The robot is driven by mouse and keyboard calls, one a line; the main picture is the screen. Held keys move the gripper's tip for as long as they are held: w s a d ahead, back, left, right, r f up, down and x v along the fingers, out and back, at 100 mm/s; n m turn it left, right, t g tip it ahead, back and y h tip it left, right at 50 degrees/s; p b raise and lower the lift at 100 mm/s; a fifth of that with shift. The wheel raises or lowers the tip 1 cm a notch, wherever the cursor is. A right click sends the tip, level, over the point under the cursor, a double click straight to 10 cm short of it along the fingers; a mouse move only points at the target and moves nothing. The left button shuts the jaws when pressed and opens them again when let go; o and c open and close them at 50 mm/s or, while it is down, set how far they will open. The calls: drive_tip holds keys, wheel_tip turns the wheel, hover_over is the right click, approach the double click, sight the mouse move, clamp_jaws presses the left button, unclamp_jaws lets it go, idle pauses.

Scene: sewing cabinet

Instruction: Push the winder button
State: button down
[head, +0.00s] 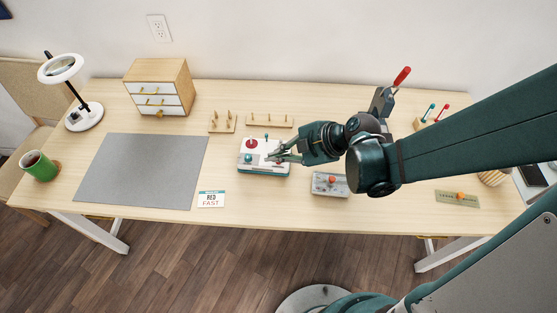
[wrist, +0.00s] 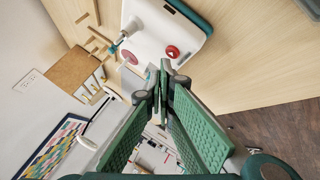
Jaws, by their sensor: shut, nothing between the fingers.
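The winder (head: 264,171) is a white-topped box with a teal base near the middle of the table. A red round button (wrist: 172,51) with a small pale mark sits on its white top (wrist: 172,25) in the wrist view. A darker pink-red disc (wrist: 128,57) and a teal-tipped part (wrist: 114,47) are at the winder's other side. My gripper (head: 272,156) is shut and empty, low over the right part of the winder. In the wrist view its fingertips (wrist: 161,76) are just short of the red button; whether they touch it I cannot tell.
A grey box with an orange-red knob (head: 332,180) stands right of the winder. Peg racks (head: 269,121) are behind it. A "RED FAST" card (head: 211,199) and a grey mat (head: 145,170) lie left. A red-handled tool (head: 401,77) stands behind my arm.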

drive_tip(key=shift+f, duration=0.25)
drive_tip(key=shift+f+b, duration=0.2)
drive_tip(key=shift+b, duration=0.25)
drive_tip(key=shift+f, duration=0.15)
idle(0.3)
drive_tip(key=shift+r+p, duration=0.35)
drive_tip(key=shift+r, duration=0.3)
drive_tip(key=shift+r, duration=0.15)
idle(0.3)
drive_tip(key=shift+r+p, duration=2.25)
drive_tip(key=shift+r, duration=0.6)
drive_tip(key=shift+d, duration=0.1)
